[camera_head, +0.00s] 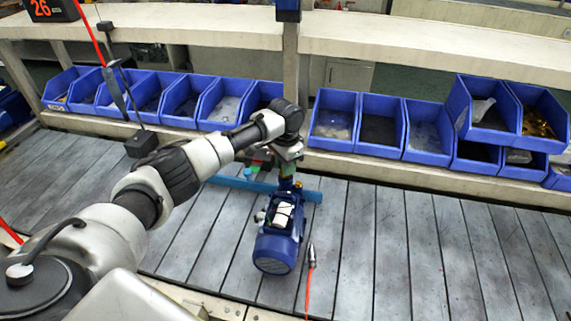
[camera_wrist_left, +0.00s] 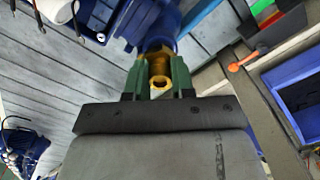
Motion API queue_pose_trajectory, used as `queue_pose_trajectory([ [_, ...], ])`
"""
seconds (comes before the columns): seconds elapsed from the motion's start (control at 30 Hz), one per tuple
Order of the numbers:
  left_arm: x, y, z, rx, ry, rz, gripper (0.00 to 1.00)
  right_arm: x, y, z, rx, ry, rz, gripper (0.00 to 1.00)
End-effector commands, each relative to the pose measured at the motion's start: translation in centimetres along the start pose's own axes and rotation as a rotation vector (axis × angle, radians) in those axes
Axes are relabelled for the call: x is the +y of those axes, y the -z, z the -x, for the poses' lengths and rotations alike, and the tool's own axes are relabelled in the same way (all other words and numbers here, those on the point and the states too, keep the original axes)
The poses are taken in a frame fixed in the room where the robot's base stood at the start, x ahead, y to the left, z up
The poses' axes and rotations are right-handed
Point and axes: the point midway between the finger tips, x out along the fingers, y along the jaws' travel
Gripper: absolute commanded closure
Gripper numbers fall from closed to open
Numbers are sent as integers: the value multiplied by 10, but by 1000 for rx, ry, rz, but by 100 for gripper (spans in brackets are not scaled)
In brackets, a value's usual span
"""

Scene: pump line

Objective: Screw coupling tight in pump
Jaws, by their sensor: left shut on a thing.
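The blue pump (camera_head: 278,240) with its motor lies on the slatted table in the middle of the head view. Its blue body also shows at the top of the left wrist view (camera_wrist_left: 130,18). My left gripper (camera_head: 288,170) reaches down to the pump's far end. In the left wrist view its green fingers (camera_wrist_left: 160,80) are shut on a brass-coloured coupling (camera_wrist_left: 160,72). The coupling sits at the blue pump opening and appears in line with it. How far it is threaded in is hidden. My right gripper is not in view.
Blue bins (camera_head: 332,118) line the back of the table, some stacked at the right. A blue bar (camera_head: 235,183) lies behind the pump. A tool on an orange hose (camera_head: 311,256) lies right of the pump. The right table is clear.

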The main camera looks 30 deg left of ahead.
Motion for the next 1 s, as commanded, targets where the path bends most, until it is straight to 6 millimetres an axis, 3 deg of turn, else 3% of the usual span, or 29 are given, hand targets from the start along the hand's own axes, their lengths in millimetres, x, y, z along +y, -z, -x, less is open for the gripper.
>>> queue_pose_trajectory([
  [0.37,0,0,-4,0,0,0,100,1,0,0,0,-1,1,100],
  [0.4,0,0,-4,0,0,0,73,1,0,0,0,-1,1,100],
  [0.6,0,0,-4,0,0,0,46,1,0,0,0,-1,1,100],
  [1.0,0,0,3,0,0,0,46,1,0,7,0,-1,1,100],
])
